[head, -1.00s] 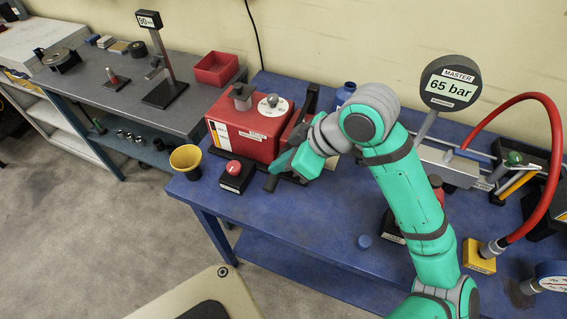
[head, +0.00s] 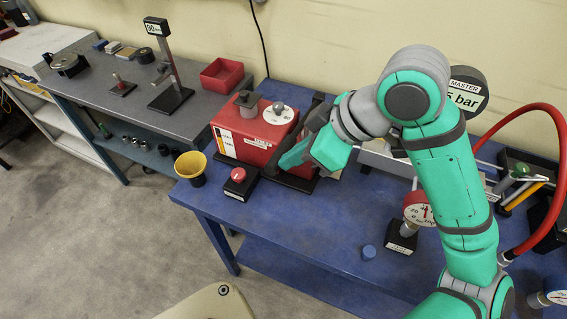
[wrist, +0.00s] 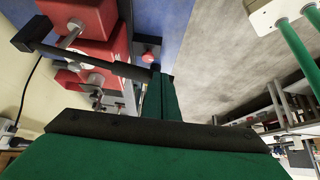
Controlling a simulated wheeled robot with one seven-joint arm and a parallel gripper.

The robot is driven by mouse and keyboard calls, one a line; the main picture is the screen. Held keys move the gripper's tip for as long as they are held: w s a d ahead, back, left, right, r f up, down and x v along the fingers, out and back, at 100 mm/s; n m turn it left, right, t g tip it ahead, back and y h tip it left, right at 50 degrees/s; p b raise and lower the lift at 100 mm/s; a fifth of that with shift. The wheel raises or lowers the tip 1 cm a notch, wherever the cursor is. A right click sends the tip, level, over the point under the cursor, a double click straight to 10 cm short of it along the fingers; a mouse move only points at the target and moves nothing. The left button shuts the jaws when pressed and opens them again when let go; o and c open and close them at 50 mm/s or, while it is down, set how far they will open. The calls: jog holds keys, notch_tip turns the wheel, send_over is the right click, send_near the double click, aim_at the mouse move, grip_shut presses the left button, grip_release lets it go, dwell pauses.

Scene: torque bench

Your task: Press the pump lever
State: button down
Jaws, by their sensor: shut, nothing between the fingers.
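The red pump unit (head: 240,138) stands on the blue bench, with a grey block and a white dial on top. In the head view, a dark upright bar (head: 318,100) shows at its right, partly hidden by my arm. In the wrist view, a long dark lever-like bar (wrist: 95,62) crosses in front of red parts (wrist: 85,22). My gripper (head: 284,163) is shut and empty, in front of the unit's right side. Its green fingers (wrist: 160,98) overlap the bar's right end in the wrist view. I cannot tell whether they touch it.
The master gauge (head: 466,92) is partly behind my arm.

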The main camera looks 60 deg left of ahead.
jog(key=shift+s+v, duration=0.15)
jog(key=shift+v, duration=0.9)
jog(key=shift+s+v, duration=0.1)
jog(key=shift+v, duration=0.95)
jog(key=shift+w+d, duration=0.15)
jog(key=shift+s, duration=0.2)
jog(key=shift+w, duration=0.2)
jog(key=shift+s, duration=0.2)
